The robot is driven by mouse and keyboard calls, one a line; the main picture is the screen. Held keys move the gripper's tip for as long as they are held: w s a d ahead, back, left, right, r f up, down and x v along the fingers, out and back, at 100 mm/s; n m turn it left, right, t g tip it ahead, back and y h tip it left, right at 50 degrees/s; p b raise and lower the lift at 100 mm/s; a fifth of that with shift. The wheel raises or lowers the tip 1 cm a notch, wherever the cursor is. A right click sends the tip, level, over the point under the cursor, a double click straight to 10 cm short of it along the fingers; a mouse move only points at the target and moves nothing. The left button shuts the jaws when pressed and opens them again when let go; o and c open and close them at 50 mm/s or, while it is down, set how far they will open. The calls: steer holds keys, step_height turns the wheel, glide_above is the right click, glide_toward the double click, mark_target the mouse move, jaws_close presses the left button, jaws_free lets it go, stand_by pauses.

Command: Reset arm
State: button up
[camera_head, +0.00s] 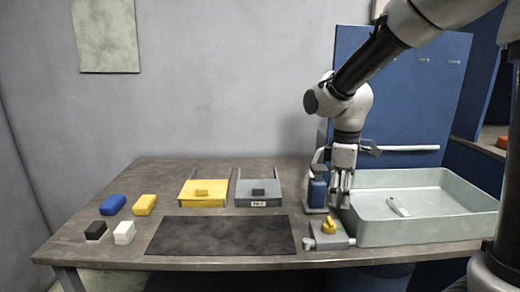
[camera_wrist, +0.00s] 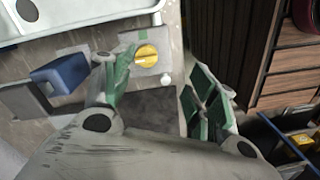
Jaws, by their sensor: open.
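My gripper (camera_head: 341,200) hangs pointing down at the right part of the table, between a blue upright device (camera_head: 317,190) and a pale grey basin (camera_head: 450,231). In the head view its tips appear just above a grey block with a yellow knob (camera_head: 329,226). In the wrist view my gripper (camera_wrist: 160,88) has its two green-padded fingers spread apart, with nothing between them. The yellow knob (camera_wrist: 146,55) shows past the left finger, and the blue device (camera_wrist: 60,73) lies further left.
A yellow tray (camera_head: 187,200) and a grey tray (camera_head: 244,201) stand mid-table behind a dark mat (camera_head: 220,235). Blue (camera_head: 113,205), yellow (camera_head: 145,205), black (camera_head: 96,230) and white (camera_head: 124,232) blocks lie at left. A small pale item (camera_head: 398,208) lies in the basin. A blue panel (camera_head: 400,100) stands behind.

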steer(key=s+d+r+m+t, duration=0.2)
steer(key=s+d+r+m, duration=0.2)
steer(key=s+d+m, duration=0.2)
steer(key=s+d+r+m+t, duration=0.3)
steer(key=s+d+r+m, duration=0.2)
steer(key=s, duration=0.6)
steer(key=d+m, duration=0.2)
steer(key=d, duration=0.1)
steer(key=shift+r, duration=0.2)
